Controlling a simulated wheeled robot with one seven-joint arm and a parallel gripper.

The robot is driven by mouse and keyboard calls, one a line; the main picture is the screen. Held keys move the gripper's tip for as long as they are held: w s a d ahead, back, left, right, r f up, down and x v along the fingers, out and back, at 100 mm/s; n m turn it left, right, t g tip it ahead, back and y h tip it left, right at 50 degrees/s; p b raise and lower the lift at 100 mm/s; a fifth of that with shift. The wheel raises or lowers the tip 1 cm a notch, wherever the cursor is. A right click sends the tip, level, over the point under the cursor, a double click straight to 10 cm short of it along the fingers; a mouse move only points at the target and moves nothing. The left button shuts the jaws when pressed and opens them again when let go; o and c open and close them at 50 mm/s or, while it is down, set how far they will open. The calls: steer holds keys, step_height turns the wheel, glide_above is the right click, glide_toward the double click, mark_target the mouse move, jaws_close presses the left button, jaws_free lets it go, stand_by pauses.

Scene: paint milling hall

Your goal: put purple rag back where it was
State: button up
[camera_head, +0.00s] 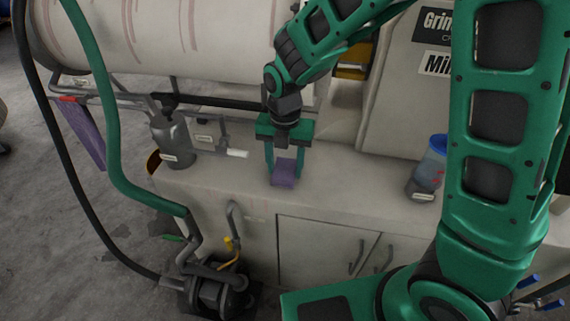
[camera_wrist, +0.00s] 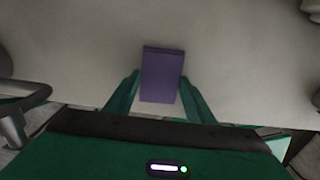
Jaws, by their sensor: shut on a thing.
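My gripper (camera_head: 284,176) points down over the grey cabinet top and is shut on a small purple block-shaped thing (camera_head: 284,172). In the wrist view the purple block (camera_wrist: 162,75) sits between the two green fingers (camera_wrist: 160,97). I cannot tell whether it is a folded rag, or whether its underside touches the cabinet top. A purple rag-like cloth (camera_head: 84,132) hangs at the far left from the rail beside the drum, apart from my gripper.
The cabinet top (camera_head: 335,187) is clear around my gripper. A grey can (camera_head: 170,135) and a pipe with a white end (camera_head: 237,153) stand to the left. A large drum (camera_head: 190,35) lies behind.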

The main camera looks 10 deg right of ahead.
mark_target(285, 170)
steer(key=shift+f, duration=0.15)
steer(key=o, duration=1)
step_height(285, 170, up, 12)
steer(key=shift+r, duration=0.15)
steer(key=shift+s, duration=0.1)
